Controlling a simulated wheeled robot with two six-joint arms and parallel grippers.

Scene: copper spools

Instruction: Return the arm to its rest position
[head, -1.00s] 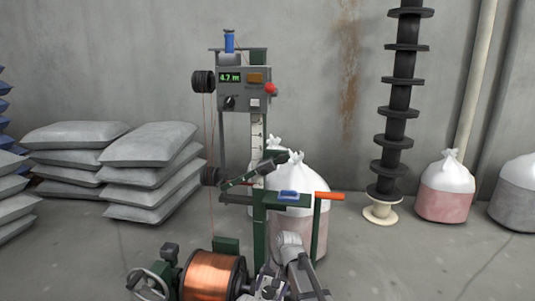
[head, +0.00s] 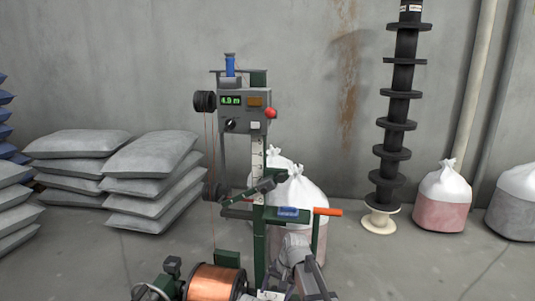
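A pale and grey arm of mine (head: 301,262), apparently the right one, shows at the bottom centre, in front of the winding machine. Its gripper (head: 270,295) is cut by the bottom edge beside the copper spool (head: 215,282). I cannot tell whether its fingers are open or whether they touch the spool. The left gripper is not in view. The winding machine (head: 243,110) stands upright with a lit green display, a red knob and an orange-handled lever (head: 327,212).
Stacked grey sacks (head: 152,175) lie at the left. White-topped bags stand behind the machine (head: 298,195) and at the right (head: 442,195). A column of black discs (head: 397,125) stands on a cream base (head: 380,220).

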